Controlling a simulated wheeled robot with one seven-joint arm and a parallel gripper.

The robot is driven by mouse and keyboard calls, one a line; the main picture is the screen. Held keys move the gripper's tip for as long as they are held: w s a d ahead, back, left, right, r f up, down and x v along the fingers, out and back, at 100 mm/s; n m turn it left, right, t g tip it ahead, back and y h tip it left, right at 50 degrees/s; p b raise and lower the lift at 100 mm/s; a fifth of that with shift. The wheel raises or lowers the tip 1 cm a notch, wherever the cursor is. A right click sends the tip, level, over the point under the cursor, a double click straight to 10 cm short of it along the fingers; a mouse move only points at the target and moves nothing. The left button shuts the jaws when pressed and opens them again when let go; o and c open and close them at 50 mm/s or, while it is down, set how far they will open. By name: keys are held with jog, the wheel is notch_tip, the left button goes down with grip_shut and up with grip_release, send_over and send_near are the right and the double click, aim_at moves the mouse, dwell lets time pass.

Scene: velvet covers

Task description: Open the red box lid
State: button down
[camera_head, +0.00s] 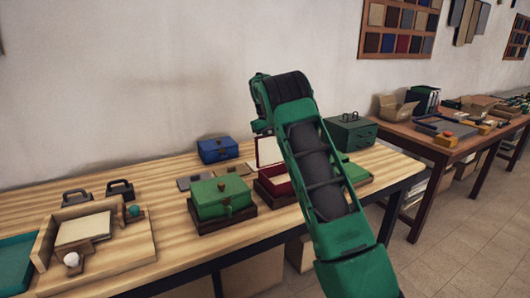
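The red box (274,184) sits on a dark base on the wooden table, right of the green box. A pale panel with a red edge, seemingly the inside of its lid (269,150), stands raised at the back of the box. My green and black arm crosses in front and hides the right part of the box and lid. My gripper is not visible, so I cannot tell whether it touches the lid.
A green box (221,197) stands close on the left and a blue box (218,150) behind. A dark green box (350,131) is at the back right. A wooden tray (112,256) lies at the left. The wooden table (166,184) has bare patches between them.

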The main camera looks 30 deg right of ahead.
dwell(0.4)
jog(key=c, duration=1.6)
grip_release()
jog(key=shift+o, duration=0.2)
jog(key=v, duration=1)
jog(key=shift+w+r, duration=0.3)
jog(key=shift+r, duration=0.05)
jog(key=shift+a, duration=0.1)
